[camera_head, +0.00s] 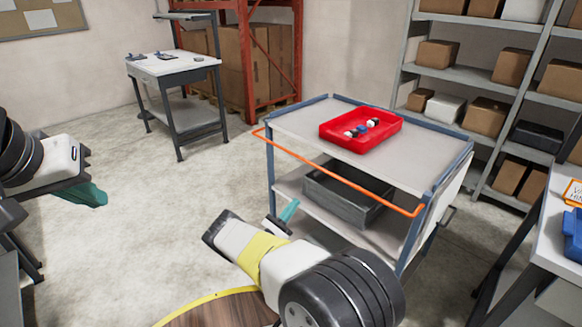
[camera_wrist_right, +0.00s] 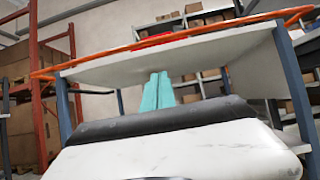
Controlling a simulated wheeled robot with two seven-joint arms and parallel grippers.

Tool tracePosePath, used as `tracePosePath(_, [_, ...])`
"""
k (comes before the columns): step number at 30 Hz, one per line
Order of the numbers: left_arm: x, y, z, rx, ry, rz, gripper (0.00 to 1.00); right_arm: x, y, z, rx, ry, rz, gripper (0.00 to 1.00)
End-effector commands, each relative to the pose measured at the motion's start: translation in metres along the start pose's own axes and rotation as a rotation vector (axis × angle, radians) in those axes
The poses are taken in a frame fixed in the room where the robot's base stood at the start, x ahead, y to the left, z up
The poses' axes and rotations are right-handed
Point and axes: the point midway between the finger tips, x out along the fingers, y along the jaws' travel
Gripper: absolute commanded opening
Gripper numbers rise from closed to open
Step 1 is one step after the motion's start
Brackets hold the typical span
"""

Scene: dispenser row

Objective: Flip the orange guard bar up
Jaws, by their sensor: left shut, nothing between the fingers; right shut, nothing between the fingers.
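The orange guard bar (camera_head: 338,173) runs along the near side of the grey cart (camera_head: 290,122), hanging a little below the top's edge. In the right wrist view the bar (camera_wrist_right: 105,55) crosses the upper part of the picture. My right gripper (camera_head: 290,211) has teal fingers, shut and empty, below the bar in the head view and apart from it. Its fingers (camera_wrist_right: 157,92) are pressed together in the wrist view, under the cart top. My left gripper (camera_head: 88,194) is shut and empty at the far left, away from the cart.
A red tray (camera_head: 362,142) with small items sits on the cart top, and a dark crate (camera_head: 345,196) on its lower shelf. A worktable (camera_head: 172,66) stands at the back left, shelving (camera_head: 460,77) at the back right. A white table (camera_head: 562,232) is at right. Floor left of the cart is free.

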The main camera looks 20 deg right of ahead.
Motion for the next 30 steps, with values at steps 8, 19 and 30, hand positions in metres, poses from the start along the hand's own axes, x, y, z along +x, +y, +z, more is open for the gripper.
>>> tracePosePath(8, [0.000,0.000,0.000,0.000,0.000,0.000,0.00,-0.001,0.000,0.000,0.000,-0.002,0.004,0.00])
tracePosePath(19, [0.000,0.000,0.000,0.000,0.000,0.000,0.00,0.036,0.000,0.000,0.000,-0.002,-0.001,0.00])
tracePosePath(30, [0.000,0.000,0.000,0.000,0.000,0.000,0.00,0.110,0.001,0.009,0.001,-0.003,0.000,0.00])
